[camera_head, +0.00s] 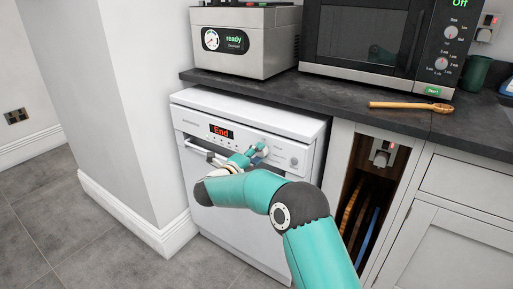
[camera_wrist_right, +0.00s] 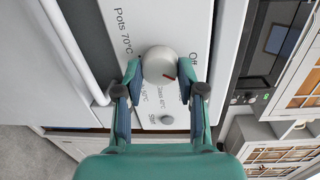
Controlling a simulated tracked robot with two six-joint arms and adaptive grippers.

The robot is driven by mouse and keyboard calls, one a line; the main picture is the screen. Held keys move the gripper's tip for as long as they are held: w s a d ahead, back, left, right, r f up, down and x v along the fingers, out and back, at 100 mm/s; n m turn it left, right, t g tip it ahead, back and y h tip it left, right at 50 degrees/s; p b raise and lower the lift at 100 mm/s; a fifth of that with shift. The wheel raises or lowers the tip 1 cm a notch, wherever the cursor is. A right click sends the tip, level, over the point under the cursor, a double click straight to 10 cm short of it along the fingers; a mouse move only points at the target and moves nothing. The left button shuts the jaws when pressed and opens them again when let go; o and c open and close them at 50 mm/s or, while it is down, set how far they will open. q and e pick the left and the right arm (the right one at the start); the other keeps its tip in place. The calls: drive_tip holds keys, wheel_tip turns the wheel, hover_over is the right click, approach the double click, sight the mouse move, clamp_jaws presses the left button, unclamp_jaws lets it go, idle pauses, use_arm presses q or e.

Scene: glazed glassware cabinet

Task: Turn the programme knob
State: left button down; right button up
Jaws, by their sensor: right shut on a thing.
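The programme knob (camera_wrist_right: 158,62) is a round, pale grey dial with a red mark, on the white dishwasher's front panel. In the wrist view my right gripper (camera_wrist_right: 160,75) has one teal finger on each side of it and is shut on it. The red mark points down and to the right in that view. Labels around the knob include "Pots 70°C" and "Glass 40°C"; a small round start button (camera_wrist_right: 166,120) lies below it. In the head view my right gripper (camera_head: 259,153) is at the dishwasher (camera_head: 235,207) panel and mostly covers the knob. The red display (camera_head: 221,132) reads "End". My left gripper is not in view.
The dishwasher's bar handle (camera_head: 200,153) runs below the panel, close to my gripper. Above is a dark worktop (camera_head: 340,93) with a steel appliance (camera_head: 243,40), a microwave (camera_head: 375,45) and a wooden spoon (camera_head: 410,105). A wall (camera_head: 115,90) stands at the left; floor is free in front.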

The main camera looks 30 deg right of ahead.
drive_tip(key=shift+a+f+n+g+p, duration=0.1)
drive_tip(key=shift+n+g+p, duration=0.05)
drive_tip(key=shift+n+p, duration=1.25)
drive_tip(key=shift+a+f+n+g+p, duration=0.1)
drive_tip(key=shift+n+g+p, duration=0.05)
drive_tip(key=shift+n+p, duration=1.25)
drive_tip(key=shift+n, duration=0.3)
drive_tip(key=shift+f, duration=0.1)
drive_tip(key=o, duration=1.1)
drive_tip(key=shift+w, duration=0.1)
drive_tip(key=shift+o, duration=0.2)
drive_tip(key=shift+d, duration=0.1)
